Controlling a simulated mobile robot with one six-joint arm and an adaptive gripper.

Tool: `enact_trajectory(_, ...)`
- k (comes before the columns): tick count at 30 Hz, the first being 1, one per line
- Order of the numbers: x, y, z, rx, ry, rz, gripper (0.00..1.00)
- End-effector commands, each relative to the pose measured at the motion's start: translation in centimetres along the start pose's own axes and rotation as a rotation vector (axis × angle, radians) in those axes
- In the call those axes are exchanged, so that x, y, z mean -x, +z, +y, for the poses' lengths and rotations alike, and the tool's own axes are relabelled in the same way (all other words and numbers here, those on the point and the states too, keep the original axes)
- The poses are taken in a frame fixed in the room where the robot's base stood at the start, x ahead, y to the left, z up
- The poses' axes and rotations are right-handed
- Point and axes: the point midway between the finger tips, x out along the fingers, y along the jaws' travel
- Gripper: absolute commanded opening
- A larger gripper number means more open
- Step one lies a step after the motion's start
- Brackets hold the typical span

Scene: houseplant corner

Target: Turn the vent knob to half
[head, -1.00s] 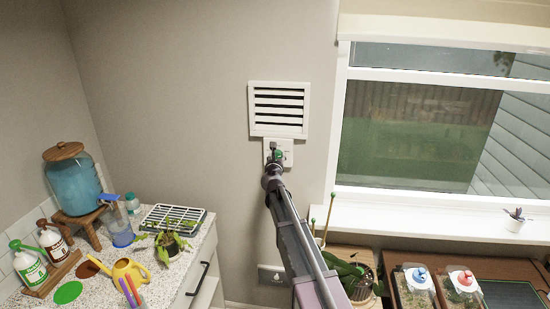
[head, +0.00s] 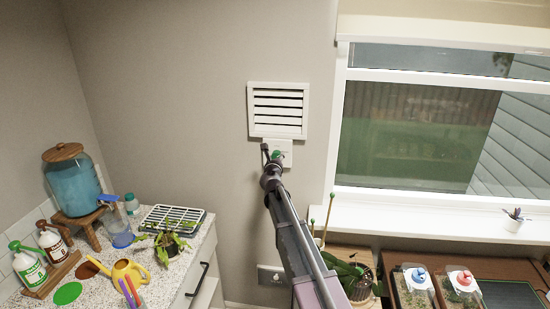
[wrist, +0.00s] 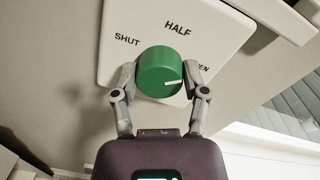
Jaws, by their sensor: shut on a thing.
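The green vent knob (wrist: 158,70) sits on a white plate (wrist: 120,18) on the wall, and a bit of green shows in the head view (head: 277,154). My gripper (wrist: 160,76) is shut on the knob, with one finger on each side. The knob's white pointer line points right, toward the OPEN label (wrist: 203,67), which a finger partly hides. HALF (wrist: 178,28) reads at the top of the plate and SHUT (wrist: 127,40) at the left. In the head view my gripper (head: 271,156) covers much of the plate (head: 287,147) below the slatted vent (head: 278,110).
A window with a white sill (head: 430,215) is to the right. A counter with bottles, a yellow watering can (head: 128,272) and a potted plant (head: 170,245) is at lower left. Another plant (head: 350,275) stands beside my arm. The wall around the vent is bare.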

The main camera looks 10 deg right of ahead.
Motion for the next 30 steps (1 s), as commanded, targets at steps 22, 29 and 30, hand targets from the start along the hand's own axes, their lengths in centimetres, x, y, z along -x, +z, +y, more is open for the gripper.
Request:
enact_trajectory(22, -0.26, 0.11, 0.13, 0.684, 0.003, 0.031, 0.1)
enact_trajectory(29, -0.28, 0.11, 0.14, 0.827, 0.004, 0.036, 0.1)
enact_trajectory(30, -0.28, 0.1, 0.14, 0.843, 0.004, 0.037, 0.1)
